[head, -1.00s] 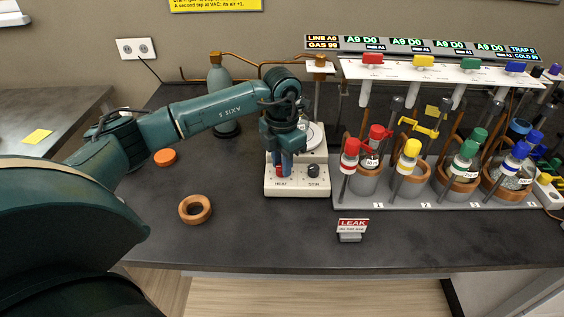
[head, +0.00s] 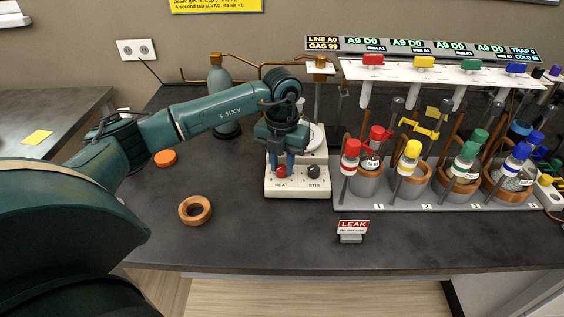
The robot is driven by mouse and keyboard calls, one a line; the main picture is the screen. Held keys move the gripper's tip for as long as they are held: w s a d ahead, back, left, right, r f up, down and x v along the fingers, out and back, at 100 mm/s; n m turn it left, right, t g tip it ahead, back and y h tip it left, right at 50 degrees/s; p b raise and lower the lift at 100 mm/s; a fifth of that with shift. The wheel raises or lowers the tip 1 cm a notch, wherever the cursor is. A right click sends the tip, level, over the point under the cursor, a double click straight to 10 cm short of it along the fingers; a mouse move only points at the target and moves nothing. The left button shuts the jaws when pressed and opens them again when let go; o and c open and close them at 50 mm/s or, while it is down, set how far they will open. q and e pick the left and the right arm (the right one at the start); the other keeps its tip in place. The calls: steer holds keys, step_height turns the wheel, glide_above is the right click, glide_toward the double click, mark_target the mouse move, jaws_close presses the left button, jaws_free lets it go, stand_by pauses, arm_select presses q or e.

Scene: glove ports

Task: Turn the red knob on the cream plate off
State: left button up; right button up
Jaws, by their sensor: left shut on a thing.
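The cream plate (head: 296,189) is a small stirrer-like unit on the dark bench, with a red knob (head: 281,171) over the word HEAT and a black knob (head: 313,171) over STIR. My left gripper (head: 280,166) points down at the front of the plate, its blue fingers on either side of the red knob and shut on it. The fingers hide part of the knob, and its pointer mark is too small to read. My right gripper is not in view.
A rack of capped flasks (head: 440,190) stands right of the plate. A LEAK sign (head: 352,228) stands near the front edge. The front bench area is mostly clear.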

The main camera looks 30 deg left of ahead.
mark_target(282, 167)
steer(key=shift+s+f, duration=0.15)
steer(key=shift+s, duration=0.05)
arm_select(q)
steer(key=o, duration=0.8)
steer(key=shift+o, duration=0.9)
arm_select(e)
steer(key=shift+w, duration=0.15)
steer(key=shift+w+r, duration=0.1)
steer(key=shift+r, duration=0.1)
arm_select(q)
step_height(282, 167, up, 13)
steer(key=b, duration=0.1)
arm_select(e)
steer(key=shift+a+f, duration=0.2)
